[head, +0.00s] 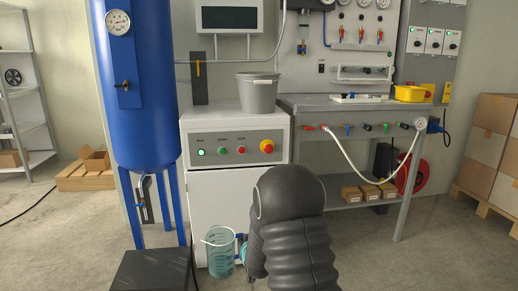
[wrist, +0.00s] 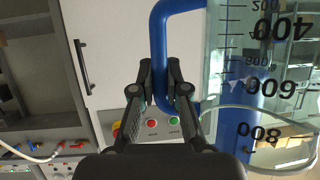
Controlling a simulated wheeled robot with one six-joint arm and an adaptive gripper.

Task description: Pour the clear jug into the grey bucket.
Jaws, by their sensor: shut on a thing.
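The grey bucket (head: 258,95) stands upright on top of the white control cabinet. The clear jug (head: 221,256), with dark measuring marks, shows low in front of that cabinet, left of my arm, and looks roughly upright. In the wrist view the jug (wrist: 232,50) appears upside down at the right, with its blue handle (wrist: 158,40) at the centre. My gripper (wrist: 162,88) is shut on this handle. In the head view my arm hides most of the gripper. The liquid level in the jug is hard to tell. The inside of the bucket is hidden.
The control cabinet (head: 235,190) has buttons on its upper front. A blue tank (head: 140,90) stands close on its left. A workbench (head: 340,104) with a yellow bin (head: 410,93) and a drooping white hose (head: 352,168) adjoins on the right. Air above the bucket looks free.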

